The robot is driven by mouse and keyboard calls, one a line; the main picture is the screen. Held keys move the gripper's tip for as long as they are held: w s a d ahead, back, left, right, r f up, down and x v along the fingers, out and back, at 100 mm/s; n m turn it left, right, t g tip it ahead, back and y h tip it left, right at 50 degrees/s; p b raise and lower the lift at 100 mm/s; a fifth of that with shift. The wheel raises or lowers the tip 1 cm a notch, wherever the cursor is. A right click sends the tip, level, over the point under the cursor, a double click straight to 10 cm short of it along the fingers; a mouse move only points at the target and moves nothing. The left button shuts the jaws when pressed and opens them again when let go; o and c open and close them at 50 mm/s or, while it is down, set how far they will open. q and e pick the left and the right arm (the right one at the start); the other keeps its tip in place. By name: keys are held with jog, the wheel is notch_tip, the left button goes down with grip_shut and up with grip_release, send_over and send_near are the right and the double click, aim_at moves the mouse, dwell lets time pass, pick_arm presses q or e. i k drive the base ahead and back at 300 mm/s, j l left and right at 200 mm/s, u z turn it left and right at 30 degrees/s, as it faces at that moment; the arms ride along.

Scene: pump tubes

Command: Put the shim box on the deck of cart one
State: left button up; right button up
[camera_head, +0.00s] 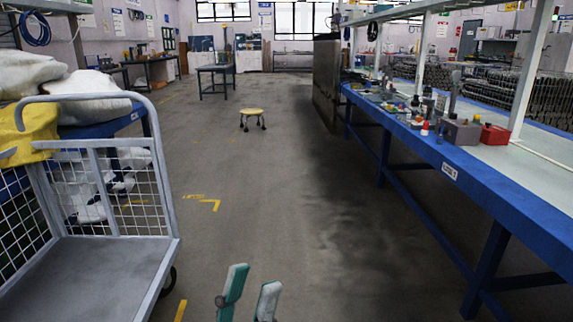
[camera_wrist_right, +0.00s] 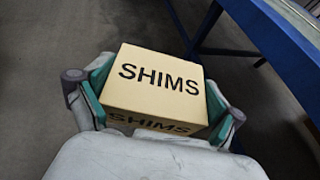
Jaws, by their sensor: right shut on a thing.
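The shim box (camera_wrist_right: 158,80) is a tan carton with "SHIMS" printed on its top and side. In the right wrist view, my right gripper (camera_wrist_right: 155,98) is shut on it, one teal finger against each side. The right gripper and box are not in the head view. A grey cart (camera_head: 95,278) stands at the left of the head view, with a flat, empty deck and mesh sides; no number shows on it. My left gripper (camera_head: 249,290) is at the bottom of the head view, its fingers apart with nothing between them.
A yellow cloth (camera_head: 30,132) hangs over the cart's left rail. White sacks (camera_head: 75,90) lie behind the cart. A long blue workbench (camera_head: 440,150) with small parts runs along the right. A stool (camera_head: 252,117) stands farther back on the aisle floor; the middle floor is clear.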

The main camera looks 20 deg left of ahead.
aim_at(121, 298)
jog(key=i+j+u, duration=0.1)
jog(key=u, duration=0.3)
jog(key=i+u, duration=0.55)
jog(key=u, duration=0.3)
jog(key=i+l+u, duration=0.1)
jog(key=u, duration=0.3)
jog(key=i+l+u, duration=0.2)
jog(key=u, duration=0.25)
jog(key=i+l+u, duration=0.25)
jog(key=u, duration=0.15)
jog(key=i+l+u, duration=0.25)
jog(key=i+u, duration=0.1)
jog(key=u, duration=0.2)
jog(key=k+l, duration=0.05)
